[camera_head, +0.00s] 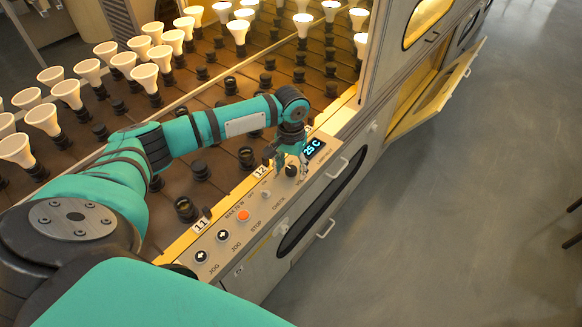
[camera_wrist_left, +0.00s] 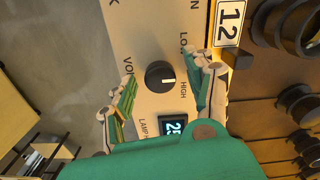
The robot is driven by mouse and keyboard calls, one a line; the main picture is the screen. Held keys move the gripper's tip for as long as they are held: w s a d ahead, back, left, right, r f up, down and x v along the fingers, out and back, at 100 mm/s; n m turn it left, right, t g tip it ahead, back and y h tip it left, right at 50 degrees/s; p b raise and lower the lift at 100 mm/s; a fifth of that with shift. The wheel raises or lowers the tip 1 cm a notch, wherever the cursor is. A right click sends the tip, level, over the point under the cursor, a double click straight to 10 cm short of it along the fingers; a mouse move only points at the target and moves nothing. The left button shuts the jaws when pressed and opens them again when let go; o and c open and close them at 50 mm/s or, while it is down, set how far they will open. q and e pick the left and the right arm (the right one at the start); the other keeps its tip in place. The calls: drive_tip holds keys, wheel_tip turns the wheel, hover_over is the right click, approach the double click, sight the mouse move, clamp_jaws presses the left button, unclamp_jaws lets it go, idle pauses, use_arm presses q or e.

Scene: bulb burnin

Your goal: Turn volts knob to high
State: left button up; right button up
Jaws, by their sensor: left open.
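The volts knob (camera_wrist_left: 160,76) is a round black dial on the beige control panel (camera_wrist_left: 145,22). Its white mark points right in the left wrist view, between the LOW and HIGH labels and nearer HIGH. In the head view the knob (camera_head: 291,170) shows below my left gripper (camera_head: 288,158). In the left wrist view the open fingers of my left gripper (camera_wrist_left: 159,78) are on either side of the knob, with visible gaps. I cannot tell how high the fingertips are above the panel. My right gripper is not in view.
A lit display (camera_head: 314,148) reading 25 C is beside the knob. An orange button (camera_head: 243,215) and black jog buttons (camera_head: 223,235) are nearer on the panel. Racks of bulbs (camera_head: 147,76) and empty sockets (camera_head: 186,208) lie left. A cabinet door (camera_head: 450,85) hangs open at right.

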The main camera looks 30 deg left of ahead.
use_arm(q)
drive_tip(key=shift+f, duration=0.1)
clamp_jaws()
drive_tip(key=shift+r+m+p, duration=0.2)
drive_tip(key=shift+m+p, duration=0.1)
drive_tip(key=shift+p, duration=0.3)
drive_tip(key=m+p, duration=0.4)
drive_tip(key=p, duration=0.1)
drive_tip(key=shift+r+p, duration=0.1)
drive_tip(key=shift+p, duration=0.25)
drive_tip(key=shift+m+p, duration=0.9)
drive_tip(key=shift+m, duration=0.3)
drive_tip(key=shift+f+m, duration=0.2)
drive_tip(key=shift+m, duration=0.3)
unclamp_jaws()
